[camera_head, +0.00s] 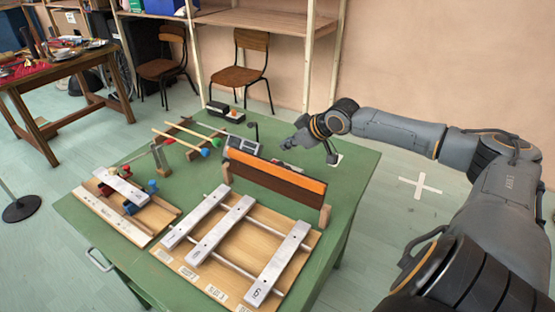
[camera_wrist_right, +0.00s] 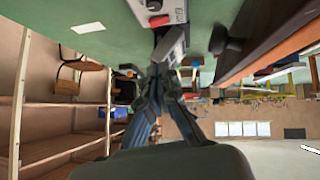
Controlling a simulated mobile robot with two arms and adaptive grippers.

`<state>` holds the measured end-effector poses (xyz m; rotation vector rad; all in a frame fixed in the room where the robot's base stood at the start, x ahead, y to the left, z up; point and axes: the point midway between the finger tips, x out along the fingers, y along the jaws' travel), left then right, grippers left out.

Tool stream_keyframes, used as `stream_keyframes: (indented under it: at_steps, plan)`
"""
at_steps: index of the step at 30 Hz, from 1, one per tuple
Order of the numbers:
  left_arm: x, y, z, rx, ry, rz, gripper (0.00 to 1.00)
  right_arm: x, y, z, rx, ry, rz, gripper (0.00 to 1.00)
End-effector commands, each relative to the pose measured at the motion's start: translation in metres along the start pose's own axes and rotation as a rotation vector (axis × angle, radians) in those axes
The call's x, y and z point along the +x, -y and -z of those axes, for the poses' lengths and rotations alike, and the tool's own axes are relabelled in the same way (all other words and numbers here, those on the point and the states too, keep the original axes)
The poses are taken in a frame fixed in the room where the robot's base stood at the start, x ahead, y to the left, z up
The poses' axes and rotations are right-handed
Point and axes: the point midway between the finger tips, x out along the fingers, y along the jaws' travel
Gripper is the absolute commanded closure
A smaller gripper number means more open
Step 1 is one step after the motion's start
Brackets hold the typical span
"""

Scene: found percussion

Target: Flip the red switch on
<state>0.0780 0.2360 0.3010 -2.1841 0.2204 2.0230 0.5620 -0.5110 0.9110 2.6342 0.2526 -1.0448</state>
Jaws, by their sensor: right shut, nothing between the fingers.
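A grey box (camera_head: 243,146) stands on the green table behind the orange and brown board. My right gripper (camera_head: 287,145) is just right of the box in the head view. Its fingers (camera_wrist_right: 160,72) are together and empty, pointing toward the box; I cannot tell if they touch it. My left gripper is not in view.
The orange and brown board (camera_head: 276,183) stands close in front of my right gripper. Metal bars on a wooden frame (camera_head: 258,228) lie nearer. Mallets (camera_head: 190,143) lie left of the box. The green table (camera_head: 352,178) is clear to the right.

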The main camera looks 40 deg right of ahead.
Motion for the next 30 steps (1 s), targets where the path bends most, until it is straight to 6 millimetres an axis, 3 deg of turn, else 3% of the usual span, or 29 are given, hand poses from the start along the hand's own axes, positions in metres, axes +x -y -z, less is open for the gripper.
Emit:
stream_keyframes:
  at_steps: [5, 12, 15, 21, 30]
  plan:
    - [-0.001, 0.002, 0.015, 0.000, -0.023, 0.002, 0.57, 0.022, 0.002, 0.002, 0.004, -0.004, 0.005, 1.00]
    - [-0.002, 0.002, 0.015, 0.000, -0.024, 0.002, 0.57, 0.062, 0.003, 0.003, 0.002, -0.003, 0.005, 1.00]
    - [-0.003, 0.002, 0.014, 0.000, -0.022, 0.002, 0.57, 0.074, 0.003, -0.011, -0.001, 0.005, 0.004, 1.00]
    - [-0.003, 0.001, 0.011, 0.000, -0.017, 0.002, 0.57, 0.087, 0.002, -0.025, -0.002, 0.002, 0.003, 1.00]
    - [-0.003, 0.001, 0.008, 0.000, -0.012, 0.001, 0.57, 0.090, 0.002, -0.028, -0.003, 0.002, 0.003, 1.00]
